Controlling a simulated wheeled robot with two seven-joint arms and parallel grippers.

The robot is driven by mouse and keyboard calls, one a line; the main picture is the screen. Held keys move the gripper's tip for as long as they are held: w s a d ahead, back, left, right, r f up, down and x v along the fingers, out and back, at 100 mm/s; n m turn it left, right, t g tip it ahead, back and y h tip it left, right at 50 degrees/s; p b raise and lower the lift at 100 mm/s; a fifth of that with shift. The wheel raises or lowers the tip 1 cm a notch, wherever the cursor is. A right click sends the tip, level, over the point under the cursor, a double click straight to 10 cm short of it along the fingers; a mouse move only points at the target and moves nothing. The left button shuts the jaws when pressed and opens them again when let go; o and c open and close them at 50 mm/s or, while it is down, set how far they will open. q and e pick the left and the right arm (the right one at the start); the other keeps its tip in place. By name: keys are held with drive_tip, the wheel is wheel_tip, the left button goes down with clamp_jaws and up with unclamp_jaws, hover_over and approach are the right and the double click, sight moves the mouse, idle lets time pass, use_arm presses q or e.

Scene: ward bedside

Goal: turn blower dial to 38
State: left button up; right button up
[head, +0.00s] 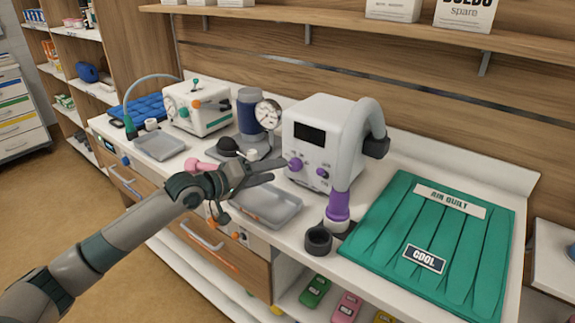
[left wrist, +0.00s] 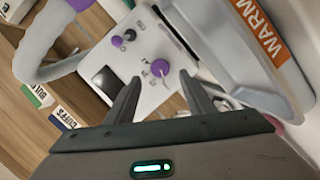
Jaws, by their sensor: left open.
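The blower (head: 318,115) is a white box with a dark screen, standing on the counter. Its front has two purple knobs, a left one (head: 295,164) and a right one (head: 322,173). My left gripper (head: 277,169) is open and empty, its fingers pointing at the left knob from just left of it. In the left wrist view, a purple dial (left wrist: 161,68) lies ahead, between and just beyond the open fingertips (left wrist: 160,77). I cannot tell if they touch it. The dial's scale is too small to read. My right gripper is not in view.
A purple-ended hose (head: 371,120) curves down the blower's right side. A teal air quilt (head: 420,225) lies to the right. A grey tray (head: 268,218) is below my gripper, and a black cup (head: 318,240) stands near the counter's front edge. A gauge (head: 268,113) is behind left.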

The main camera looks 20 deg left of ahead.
sight(292, 167)
use_arm(q)
drive_tip(key=x, duration=0.5)
drive_tip(key=shift+w+d+p, duration=0.2)
drive_tip(key=shift+w+p, duration=0.05)
drive_tip(key=shift+p, duration=0.1)
drive_tip(key=shift+w+d+f, duration=0.1)
drive_tip(key=shift+w, duration=0.1)
drive_tip(key=c, duration=1.1)
drive_tip(key=shift+o, duration=0.2)
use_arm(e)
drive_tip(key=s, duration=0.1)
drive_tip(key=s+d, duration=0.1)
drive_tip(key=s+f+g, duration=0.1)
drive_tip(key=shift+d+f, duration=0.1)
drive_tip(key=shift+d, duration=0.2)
